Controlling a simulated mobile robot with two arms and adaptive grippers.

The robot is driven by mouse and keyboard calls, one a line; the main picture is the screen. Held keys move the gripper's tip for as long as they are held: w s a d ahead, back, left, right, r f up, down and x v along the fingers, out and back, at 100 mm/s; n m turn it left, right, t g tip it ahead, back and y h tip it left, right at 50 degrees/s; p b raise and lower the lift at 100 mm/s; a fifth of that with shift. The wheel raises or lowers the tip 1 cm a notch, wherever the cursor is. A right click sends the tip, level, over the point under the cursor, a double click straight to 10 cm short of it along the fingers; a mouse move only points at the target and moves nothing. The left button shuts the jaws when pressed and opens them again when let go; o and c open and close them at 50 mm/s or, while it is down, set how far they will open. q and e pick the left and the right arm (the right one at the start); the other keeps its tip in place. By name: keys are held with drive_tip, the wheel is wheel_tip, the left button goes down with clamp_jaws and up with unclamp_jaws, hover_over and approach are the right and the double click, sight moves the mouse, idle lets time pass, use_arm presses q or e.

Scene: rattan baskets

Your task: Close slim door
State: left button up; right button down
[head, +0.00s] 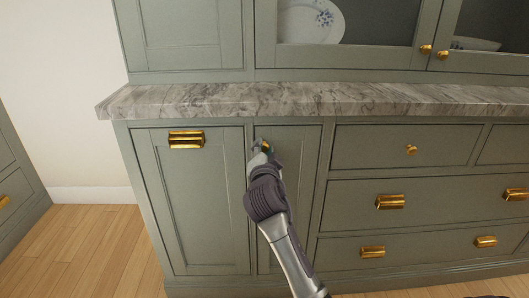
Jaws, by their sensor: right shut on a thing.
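The slim door (299,185) is the narrow grey-green panel under the marble counter, between the wider left door (195,210) and the drawers. It looks about flush with the cabinet front; a small gap would be hard to tell. My right gripper (263,147) is at the upper left of the slim door, shut on its small brass knob (265,143). The fingers hide most of the knob, and my arm covers the lower left part of the door. My left gripper is not in view.
The marble counter (300,101) juts out just above the gripper. Drawers with brass handles (390,202) stand to the right. Glass doors (350,35) above show a plate. Wooden floor (90,245) is clear at the lower left.

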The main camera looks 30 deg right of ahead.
drive_tip(key=c, duration=0.8)
unclamp_jaws()
drive_tip(key=shift+w+d, duration=0.1)
drive_tip(key=shift+w, duration=0.05)
drive_tip(key=v, duration=1.2)
